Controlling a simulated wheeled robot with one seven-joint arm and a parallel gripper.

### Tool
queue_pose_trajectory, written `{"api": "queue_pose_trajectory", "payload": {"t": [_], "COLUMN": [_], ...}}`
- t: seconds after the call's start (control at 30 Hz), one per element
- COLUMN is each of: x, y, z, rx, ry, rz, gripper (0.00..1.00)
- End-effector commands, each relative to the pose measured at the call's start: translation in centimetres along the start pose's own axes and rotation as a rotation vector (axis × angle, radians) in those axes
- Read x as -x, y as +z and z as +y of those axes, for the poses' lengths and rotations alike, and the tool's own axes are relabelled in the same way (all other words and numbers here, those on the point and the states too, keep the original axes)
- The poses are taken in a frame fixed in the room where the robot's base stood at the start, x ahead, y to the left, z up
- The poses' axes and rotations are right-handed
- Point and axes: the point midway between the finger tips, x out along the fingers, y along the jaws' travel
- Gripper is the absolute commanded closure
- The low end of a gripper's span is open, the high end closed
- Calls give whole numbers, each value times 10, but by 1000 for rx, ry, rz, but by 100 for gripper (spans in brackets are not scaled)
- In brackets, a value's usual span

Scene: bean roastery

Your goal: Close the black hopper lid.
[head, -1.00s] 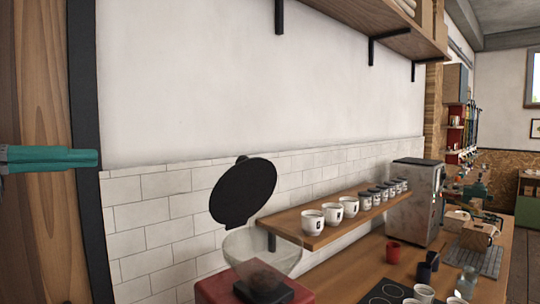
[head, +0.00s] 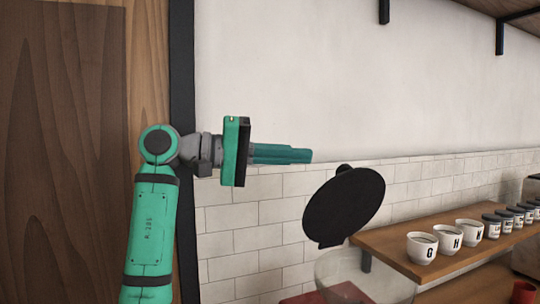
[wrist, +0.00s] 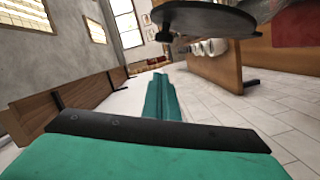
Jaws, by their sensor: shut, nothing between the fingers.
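The black hopper lid (head: 344,205) stands open, tilted up above the clear hopper bowl (head: 372,277) in the head view. The lower part of the bowl is cut off by the picture's bottom edge. My gripper (head: 310,156) is shut and empty, to the left of the lid and about level with its upper part, apart from it in the picture. In the wrist view the lid (wrist: 205,20) shows at the top, beyond and to the right of my gripper's fingertips (wrist: 160,75).
A wooden shelf (head: 400,255) to the right of the lid holds white lettered cups (head: 422,248) and several small dark-lidded jars (head: 493,226). A tiled wall (head: 260,210) runs behind. A red cup (head: 524,292) sits at the lower right.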

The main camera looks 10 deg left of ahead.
Motion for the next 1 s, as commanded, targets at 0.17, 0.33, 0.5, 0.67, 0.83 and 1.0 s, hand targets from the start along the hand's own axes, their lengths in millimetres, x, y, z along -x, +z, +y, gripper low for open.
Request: {"api": "queue_pose_trajectory", "payload": {"t": [0.17, 0.33, 0.5, 0.67, 0.83, 1.0], "x": [-30, -27, -29, -31, -30, -33], "y": [-1, 18, 31, 35, 35, 36], "z": [-1, -3, -2, -2, -2, -2], "rx": [1, 0, 0, 1, 1, -1], "ry": [-4, -7, -8, -7, -7, -5], "rz": [5, 15, 18, 17, 18, 13], "gripper": [100, 100, 100, 100, 100, 100]}}
